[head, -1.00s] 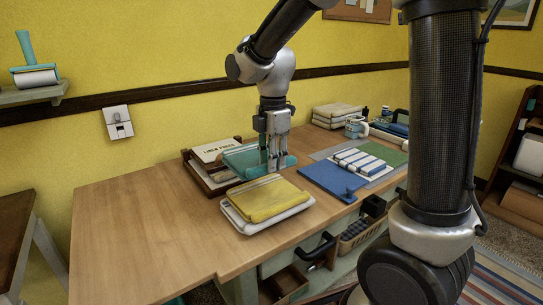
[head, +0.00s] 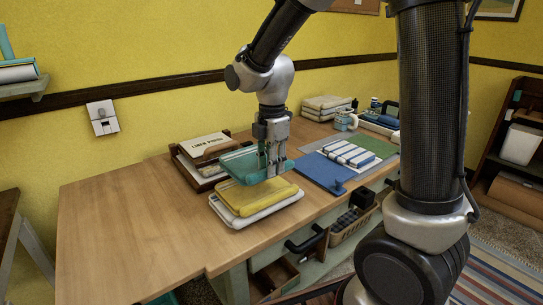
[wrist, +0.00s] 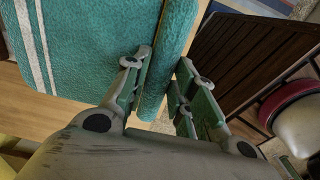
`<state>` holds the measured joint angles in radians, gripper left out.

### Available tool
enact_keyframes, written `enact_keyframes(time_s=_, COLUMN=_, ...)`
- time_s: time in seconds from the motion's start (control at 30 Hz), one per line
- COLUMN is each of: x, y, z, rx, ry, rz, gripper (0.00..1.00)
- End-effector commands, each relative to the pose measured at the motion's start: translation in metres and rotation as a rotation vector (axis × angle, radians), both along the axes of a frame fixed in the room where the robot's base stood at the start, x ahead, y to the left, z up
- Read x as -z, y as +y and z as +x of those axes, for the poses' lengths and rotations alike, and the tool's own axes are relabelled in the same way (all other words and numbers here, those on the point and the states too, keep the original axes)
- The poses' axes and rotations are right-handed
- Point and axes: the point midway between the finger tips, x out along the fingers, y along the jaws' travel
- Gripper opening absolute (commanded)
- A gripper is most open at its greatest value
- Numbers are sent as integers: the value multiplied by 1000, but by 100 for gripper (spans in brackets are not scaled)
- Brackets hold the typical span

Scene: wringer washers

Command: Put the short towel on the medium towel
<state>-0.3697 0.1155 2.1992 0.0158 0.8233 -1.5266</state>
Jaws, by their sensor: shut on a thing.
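The short towel appears to be the teal one (head: 243,166), with white stripes at one end in the wrist view (wrist: 85,50). My gripper (head: 272,168) is shut on its right-hand edge and holds it up, roughly level. In the wrist view my fingers (wrist: 165,75) pinch the towel's thick edge. The medium towel appears to be the yellow one (head: 255,198), folded flat on a larger white towel (head: 262,214) on the table. The teal towel is above the back part of the yellow towel; the gap between them is hard to judge.
A wooden tray (head: 190,172) with a "Linen Press" box (head: 203,146) stands behind the towels. The left part of the table (head: 120,215) is clear.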

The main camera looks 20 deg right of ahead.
Motion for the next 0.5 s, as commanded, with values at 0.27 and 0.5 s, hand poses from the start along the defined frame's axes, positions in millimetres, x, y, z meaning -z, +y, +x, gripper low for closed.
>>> enact_keyframes(time_s=0.27, x=31, y=0, z=0, rx=0, ry=2, rz=-1, gripper=0)
enact_keyframes(time_s=0.5, x=50, y=0, z=0, rx=0, ry=0, rz=0, gripper=0)
